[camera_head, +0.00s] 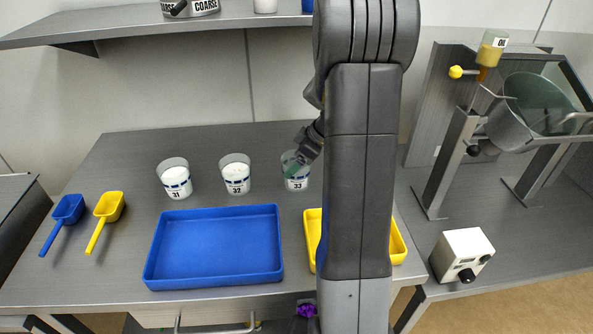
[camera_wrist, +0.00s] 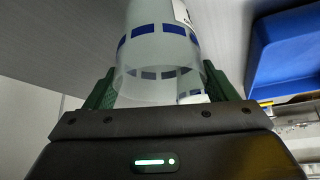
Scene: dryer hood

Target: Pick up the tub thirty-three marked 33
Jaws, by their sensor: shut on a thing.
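I cannot tell any gap between the tub's base and the table.
Tubs 31 (camera_head: 175,180) and 32 (camera_head: 236,176) stand to the left. A blue tray (camera_head: 216,278) and a yellow tray (camera_head: 398,245) lie in front; my arm hides part of the yellow one. Blue (camera_head: 68,212) and yellow (camera_head: 108,208) scoops lie far left. A shelf (camera_head: 120,24) hangs above.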

